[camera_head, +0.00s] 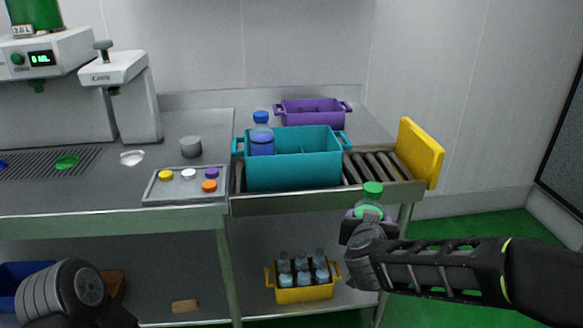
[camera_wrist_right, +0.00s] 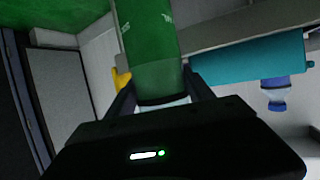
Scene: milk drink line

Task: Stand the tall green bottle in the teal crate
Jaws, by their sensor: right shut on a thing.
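The tall green bottle (camera_head: 372,190) is upright in my right gripper (camera_head: 366,213), its green cap and upper part showing above the jaws. In the right wrist view the green bottle (camera_wrist_right: 150,45) fills the space between the two fingers. The teal crate (camera_head: 293,175) stands on the roller conveyor, left of and behind the gripper. A blue-capped bottle (camera_head: 261,135) stands in its left compartment; the right compartment looks empty from here. The crate (camera_wrist_right: 250,65) also shows in the right wrist view. Only a dark part of my left arm shows at lower left; its fingers do not.
A purple crate (camera_head: 312,113) stands behind the teal one. A yellow panel (camera_head: 421,153) stands at the conveyor's right end. A tray of coloured caps (camera_head: 186,196) lies to the left. A yellow crate of bottles (camera_head: 305,293) sits on the lower shelf.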

